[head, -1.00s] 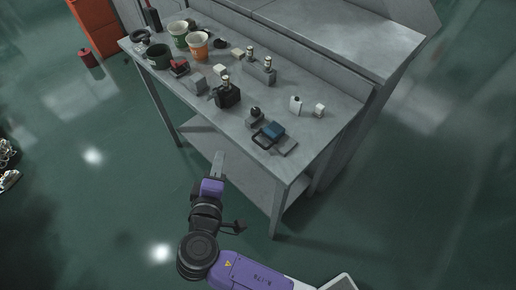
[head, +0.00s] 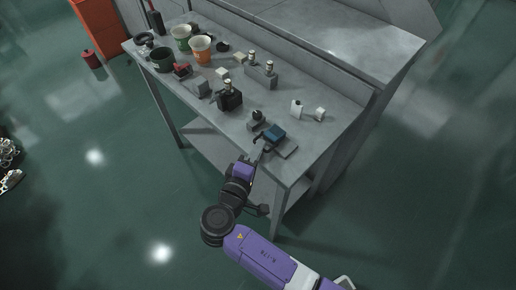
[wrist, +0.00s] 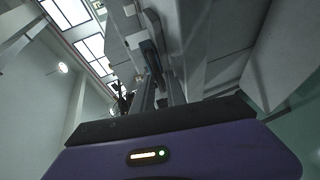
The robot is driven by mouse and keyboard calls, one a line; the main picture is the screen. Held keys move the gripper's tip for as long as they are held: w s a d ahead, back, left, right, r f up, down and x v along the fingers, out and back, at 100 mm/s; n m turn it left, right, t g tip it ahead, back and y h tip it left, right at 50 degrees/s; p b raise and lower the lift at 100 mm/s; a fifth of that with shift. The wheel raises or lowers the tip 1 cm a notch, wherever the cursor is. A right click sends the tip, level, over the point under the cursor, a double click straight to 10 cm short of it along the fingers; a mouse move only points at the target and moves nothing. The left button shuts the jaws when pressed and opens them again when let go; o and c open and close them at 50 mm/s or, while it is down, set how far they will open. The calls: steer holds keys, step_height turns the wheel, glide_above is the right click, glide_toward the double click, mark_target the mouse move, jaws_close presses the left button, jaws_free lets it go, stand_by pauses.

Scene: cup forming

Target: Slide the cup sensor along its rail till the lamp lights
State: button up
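I cannot tell for sure which part is the cup sensor. A blue block (head: 274,134) sits on a flat grey plate (head: 288,151) near the bench's front right corner, and may be it on its rail. My gripper (head: 260,149) is at the bench's front edge, just in front of the blue block and the dark handle beside it. In the wrist view, my two fingers (wrist: 162,88) stand apart, with a dark blue part (wrist: 150,52) beyond them. Contact cannot be told. I make out no lit lamp on the bench.
A shelf (head: 213,150) lies below. The floor in front is clear.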

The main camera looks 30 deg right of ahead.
jaws_close()
steer(key=shift+f, duration=0.1)
stand_by(1.4)
